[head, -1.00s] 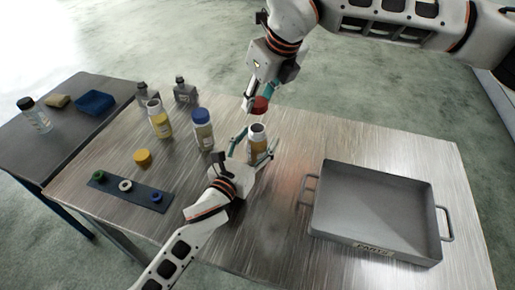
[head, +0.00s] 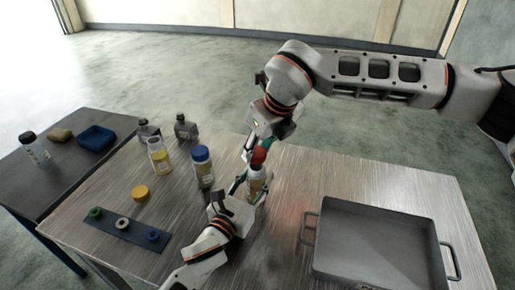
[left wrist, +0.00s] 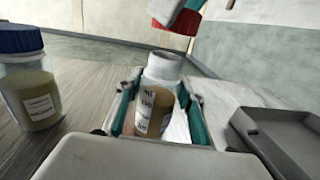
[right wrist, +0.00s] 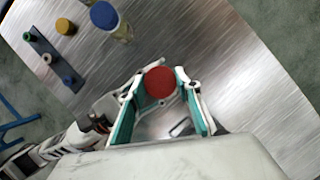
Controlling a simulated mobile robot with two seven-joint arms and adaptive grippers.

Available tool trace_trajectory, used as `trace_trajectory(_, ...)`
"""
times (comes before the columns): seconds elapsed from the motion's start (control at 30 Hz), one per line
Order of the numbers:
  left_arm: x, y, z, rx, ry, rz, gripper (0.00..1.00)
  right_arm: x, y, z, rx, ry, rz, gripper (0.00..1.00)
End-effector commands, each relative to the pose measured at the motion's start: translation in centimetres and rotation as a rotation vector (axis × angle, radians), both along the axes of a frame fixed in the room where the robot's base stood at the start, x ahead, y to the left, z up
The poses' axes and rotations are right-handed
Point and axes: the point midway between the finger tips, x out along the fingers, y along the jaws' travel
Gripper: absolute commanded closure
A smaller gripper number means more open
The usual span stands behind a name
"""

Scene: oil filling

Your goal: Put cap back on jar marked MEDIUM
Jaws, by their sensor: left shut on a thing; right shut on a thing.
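The jar with brown contents (head: 256,184) stands upright on the metal table in the head view. My left gripper (left wrist: 158,105) is shut around its body; the jar's white neck is open at the top. Its label is too small to read surely. My right gripper (right wrist: 160,92) is shut on the red cap (right wrist: 160,82). The red cap (head: 259,156) is just above the jar mouth in the head view. In the left wrist view the cap (left wrist: 177,22) is tilted, above and slightly right of the neck, with a small gap visible.
A blue-capped jar (head: 203,170) and an uncapped jar with yellow contents (head: 160,158) stand left of my grippers. A yellow cap (head: 140,193) lies near a dark strip with small rings (head: 122,238). A metal tray (head: 378,245) is at the right. Grey bottles (head: 186,128) stand behind.

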Motion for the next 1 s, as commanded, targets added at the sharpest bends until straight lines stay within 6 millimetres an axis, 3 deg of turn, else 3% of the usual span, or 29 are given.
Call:
trace_trajectory(0.1, 0.0, 0.0, 0.0, 0.0, 0.0, 0.0, 1.0, 0.0, 0.0, -1.2, 0.0, -0.001, 0.001, 0.74)
trace_trajectory(0.6, 0.0, 0.0, 0.0, 0.001, 0.0, 0.0, 1.0, 0.0, 0.0, -1.3, 0.001, -0.002, 0.001, 0.74)
trace_trajectory(1.0, 0.0, 0.0, -0.1, 0.001, 0.0, 0.0, 1.0, 0.0, 0.0, -3.0, 0.001, -0.001, 0.002, 0.74)
